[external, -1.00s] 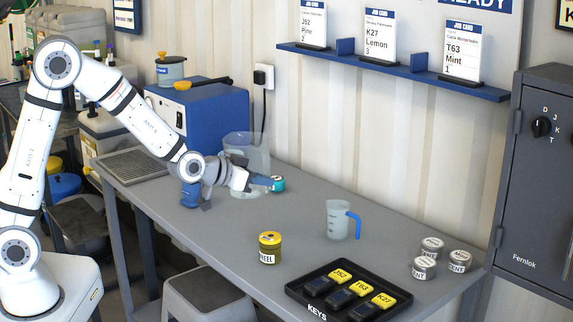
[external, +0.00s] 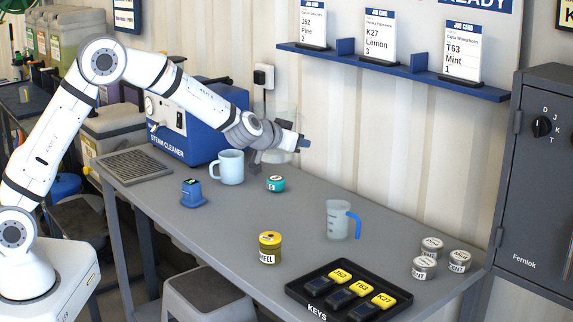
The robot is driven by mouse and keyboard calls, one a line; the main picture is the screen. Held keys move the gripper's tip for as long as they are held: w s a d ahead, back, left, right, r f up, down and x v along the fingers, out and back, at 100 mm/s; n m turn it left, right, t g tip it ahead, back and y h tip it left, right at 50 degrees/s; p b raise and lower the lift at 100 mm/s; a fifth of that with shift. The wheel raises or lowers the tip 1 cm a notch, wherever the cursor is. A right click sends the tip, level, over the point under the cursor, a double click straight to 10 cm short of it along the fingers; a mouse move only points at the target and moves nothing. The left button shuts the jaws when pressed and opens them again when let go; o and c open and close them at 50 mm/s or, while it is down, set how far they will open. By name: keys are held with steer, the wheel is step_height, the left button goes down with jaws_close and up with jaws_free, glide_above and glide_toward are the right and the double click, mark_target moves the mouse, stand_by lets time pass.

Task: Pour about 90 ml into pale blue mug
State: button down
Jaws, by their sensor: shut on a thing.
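The pale blue mug (external: 230,169) stands upright on the grey bench, in front of the blue steam cleaner. Its handle points left. My gripper (external: 286,141) is right of the mug and higher, shut on a large clear jug (external: 287,115). The jug is raised above the bench and looks about upright. The gripper hides part of it, and I cannot tell its contents. A smaller clear measuring jug (external: 338,222) with a blue handle stands on the bench further right.
A blue device with a small screen (external: 193,194) and a teal tin (external: 276,184) are near the mug. A yellow-lidded jar (external: 270,248), a black key tray (external: 297,291) and several silver tins (external: 424,267) stand nearer. The steam cleaner (external: 196,140) is behind.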

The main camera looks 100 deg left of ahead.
steer(key=w+a+n+g+y+p, duration=0.25)
steer(key=w+a+p, duration=0.2)
steer(key=a, duration=0.65)
steer(key=a+f+n+g+p, duration=0.3)
steer(key=a+f+g+p, duration=0.1)
steer(key=f, duration=0.4)
steer(key=shift+s+a+p, duration=0.2)
steer(key=shift+a+p, duration=0.6)
steer(key=shift+a, duration=0.3)
steer(key=shift+r+n, duration=0.2)
steer(key=shift+n, duration=0.05)
steer(key=s+a+r+n+t+y+b, duration=0.1)
steer(key=s+r+n+t+b, duration=0.4)
steer(key=s+r+n+b, duration=0.3)
steer(key=shift+s+r+n, duration=0.3)
steer(key=shift+s, duration=0.35)
steer(key=shift+r+t+b, duration=0.1)
steer(key=shift+t+b, duration=0.15)
steer(key=shift+b, duration=0.05)
